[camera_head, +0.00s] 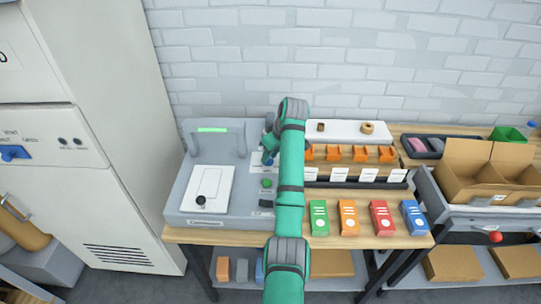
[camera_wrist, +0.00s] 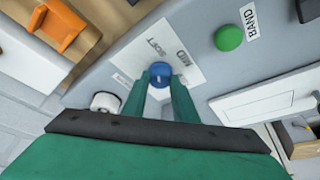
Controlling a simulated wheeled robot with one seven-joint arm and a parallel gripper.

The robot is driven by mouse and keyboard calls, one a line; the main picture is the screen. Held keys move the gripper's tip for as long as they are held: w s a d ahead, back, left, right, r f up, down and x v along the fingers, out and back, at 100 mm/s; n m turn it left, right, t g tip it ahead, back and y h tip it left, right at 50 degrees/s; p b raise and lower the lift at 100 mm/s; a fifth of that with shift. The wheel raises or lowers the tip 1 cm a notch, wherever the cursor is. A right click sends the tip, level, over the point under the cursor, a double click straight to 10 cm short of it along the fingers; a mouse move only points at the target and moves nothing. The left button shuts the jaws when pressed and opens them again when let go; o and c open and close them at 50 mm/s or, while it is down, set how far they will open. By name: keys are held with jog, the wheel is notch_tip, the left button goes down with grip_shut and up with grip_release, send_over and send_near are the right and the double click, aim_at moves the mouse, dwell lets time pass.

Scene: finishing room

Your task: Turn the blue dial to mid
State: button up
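The blue dial (camera_wrist: 160,70) sits on a white label plate (camera_wrist: 136,54) on the grey machine panel. The plate reads SOFT and MID, and a third label is partly hidden by a finger. A small pale mark shows on the dial, but its pointing direction is too small to read. My gripper (camera_wrist: 160,86) has its two green fingers apart, one on each side of the dial. I cannot tell whether they touch it. In the head view my arm hides most of this part of the machine (camera_head: 231,170).
A green button (camera_wrist: 229,37) labelled BAND is beside the dial plate. A white knob (camera_wrist: 105,102) is close to the left finger. Orange holders (camera_head: 333,152) and coloured boxes (camera_head: 348,217) stand to the right of the machine. A tall white cabinet (camera_head: 110,100) stands left.

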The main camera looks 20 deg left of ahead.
jog(key=shift+m, duration=0.4)
jog(key=shift+s+m+t, duration=0.1)
jog(key=shift+m+t, duration=0.4)
jog(key=shift+m, duration=0.5)
jog(key=m, duration=0.1)
jog(key=m+h, duration=0.1)
jog(key=m, duration=0.1)
jog(key=shift+s+a+m+t+h, duration=0.1)
jog(key=shift+a+m+t+h, duration=0.2)
jog(key=shift+m+t, duration=0.1)
jog(key=m+h, duration=0.1)
jog(key=m, duration=0.1)
jog(key=m+h, duration=0.1)
jog(key=m, duration=0.2)
jog(key=shift+a+r+t, duration=0.1)
jog(key=shift+t, duration=0.2)
jog(key=o, duration=1)
jog(key=shift+o, duration=0.2)
